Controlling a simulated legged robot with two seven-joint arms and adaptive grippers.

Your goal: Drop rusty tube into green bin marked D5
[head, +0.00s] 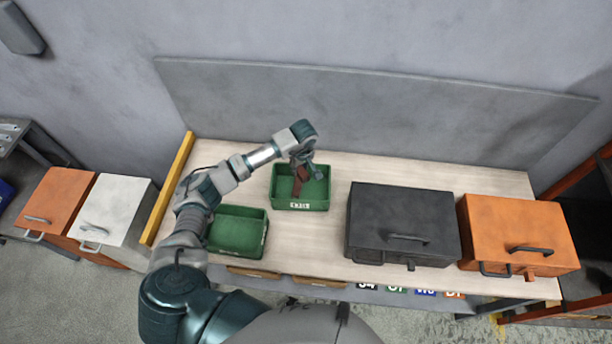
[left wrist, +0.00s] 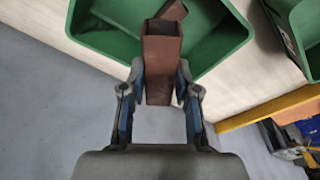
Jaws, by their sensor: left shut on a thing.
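My left gripper (head: 302,164) is over the back green bin (head: 300,205) and is shut on the rusty tube (left wrist: 163,65), a brown square-sided piece. In the left wrist view the tube lies between the two fingertips (left wrist: 161,88), with the green bin (left wrist: 105,42) behind it. In the head view the tube (head: 300,177) shows below the fingers, over the bin's opening. Whether it touches the bin is unclear. The bin has a small white front label, too blurred to read. My right gripper is not in view.
A second green bin (head: 238,233) stands front left, close to my arm. A dark grey box (head: 402,222) and an orange box (head: 517,232) stand to the right. A yellow rail (head: 168,189) edges the left side; a grey panel (head: 370,108) stands behind.

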